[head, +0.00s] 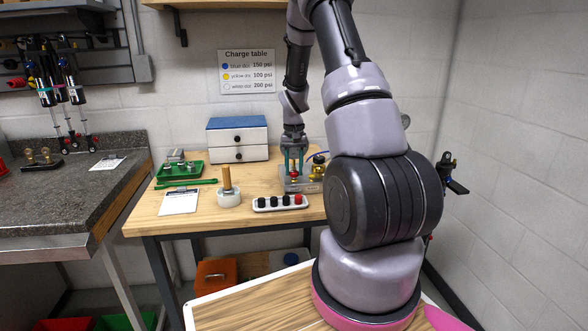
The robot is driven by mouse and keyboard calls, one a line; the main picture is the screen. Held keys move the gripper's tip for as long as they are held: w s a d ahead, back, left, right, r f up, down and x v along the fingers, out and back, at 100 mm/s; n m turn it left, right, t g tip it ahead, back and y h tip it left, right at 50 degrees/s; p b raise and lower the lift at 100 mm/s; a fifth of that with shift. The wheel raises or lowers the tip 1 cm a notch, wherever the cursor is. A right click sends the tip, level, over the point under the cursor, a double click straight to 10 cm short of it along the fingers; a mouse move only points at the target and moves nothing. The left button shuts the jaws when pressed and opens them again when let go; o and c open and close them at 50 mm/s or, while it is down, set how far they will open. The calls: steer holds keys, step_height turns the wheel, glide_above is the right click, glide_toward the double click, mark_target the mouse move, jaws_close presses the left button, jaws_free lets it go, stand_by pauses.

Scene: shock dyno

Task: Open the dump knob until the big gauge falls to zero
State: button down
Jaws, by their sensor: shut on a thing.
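My gripper (294,168) points down at the back of the wooden bench, its teal fingers shut on a small red knob (294,175), which looks like the dump knob. The knob sits on a grey base block (299,185) with brass fittings (318,168) just to its right. How far the knob is turned is too small to tell.
On the bench are a white tray (265,208) with black and red caps, a white pot (229,200) with a wooden handle, a clipboard (178,203), a green tray (178,173) and a drawer box (237,140). My arm blocks the bench's right side.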

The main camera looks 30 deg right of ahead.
mark_target(294, 171)
steer(key=shift+c, duration=2.2)
jaws_free()
step_height(294, 171, up, 11)
steer(key=shift+f, duration=0.1)
